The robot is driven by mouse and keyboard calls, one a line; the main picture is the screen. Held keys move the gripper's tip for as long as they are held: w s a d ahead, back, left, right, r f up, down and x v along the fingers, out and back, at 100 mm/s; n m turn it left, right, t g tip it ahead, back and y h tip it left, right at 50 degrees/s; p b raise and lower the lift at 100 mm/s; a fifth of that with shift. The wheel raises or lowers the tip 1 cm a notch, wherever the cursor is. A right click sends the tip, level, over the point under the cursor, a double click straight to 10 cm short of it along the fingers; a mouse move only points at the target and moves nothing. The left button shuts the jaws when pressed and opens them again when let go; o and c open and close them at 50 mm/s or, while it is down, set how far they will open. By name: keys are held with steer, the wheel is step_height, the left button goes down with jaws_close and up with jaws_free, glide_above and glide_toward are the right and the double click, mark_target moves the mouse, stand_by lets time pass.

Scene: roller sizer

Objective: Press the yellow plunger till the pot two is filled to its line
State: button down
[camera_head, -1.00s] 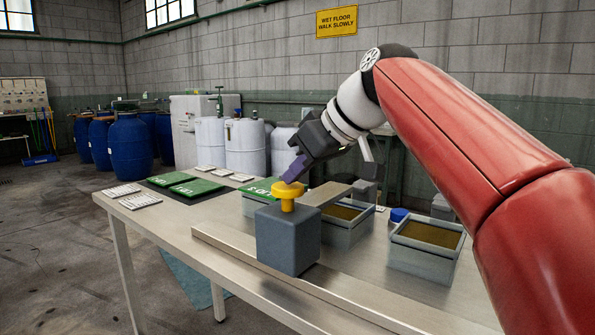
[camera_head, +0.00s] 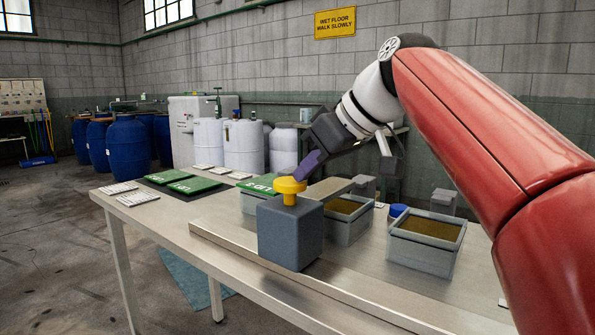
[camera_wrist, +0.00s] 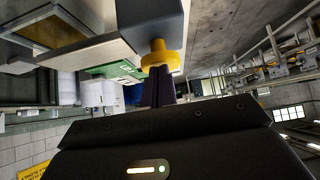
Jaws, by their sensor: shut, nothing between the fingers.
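The yellow plunger (camera_head: 290,189) stands up from the top of a dark grey box (camera_head: 290,234) near the front of the table. My gripper (camera_head: 302,172) is shut and empty, its purple fingers right at the plunger's cap; I cannot tell whether they touch it. In the wrist view the shut fingers (camera_wrist: 158,80) point at the plunger (camera_wrist: 160,57). Grey pots with brown contents stand behind and right of the box: one in the middle (camera_head: 350,232), one at the right (camera_head: 421,265). Another pot (camera_head: 250,204) is partly hidden behind the plunger. No fill line can be made out.
A raised rail (camera_head: 225,248) runs along the table front. Green boards (camera_head: 194,186) and white tiles (camera_head: 138,199) lie at the left. A blue cap (camera_head: 398,210) lies between two pots.

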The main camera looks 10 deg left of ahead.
steer(key=v, duration=0.4)
steer(key=shift+s+d+r, duration=0.1)
steer(key=shift+d+r, duration=0.05)
steer(key=shift+r, duration=0.05)
stand_by(0.6)
